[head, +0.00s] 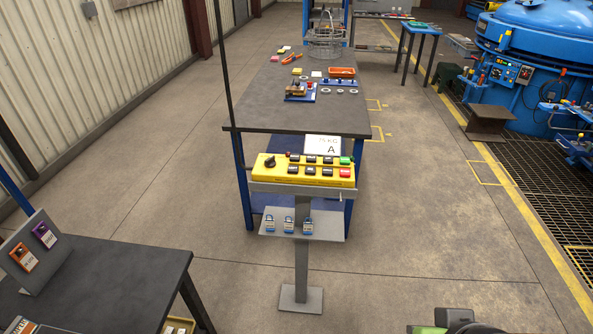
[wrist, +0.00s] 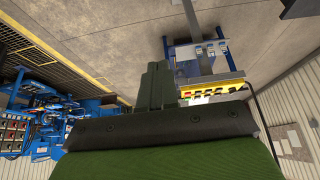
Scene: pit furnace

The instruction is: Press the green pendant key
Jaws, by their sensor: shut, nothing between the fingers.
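A yellow pendant box (head: 262,168) sits on a grey post stand in the head view, at the near end of the long table. The green pendant key (head: 345,160) is at its upper right corner, just above a red key (head: 345,173). Several dark keys and a black knob fill the rest of the face. In the wrist view, turned upside down, the yellow box (wrist: 226,77) shows beyond my gripper, partly hidden by the gripper body. My gripper (wrist: 155,68) is shut and empty, with its fingers apart from the box. I cannot clearly pick out the green key there.
A grey shelf (head: 270,235) with blue padlocks juts out below the pendant. A white card marked A (head: 322,145) stands behind it. A dark table (head: 110,285) is at the lower left.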

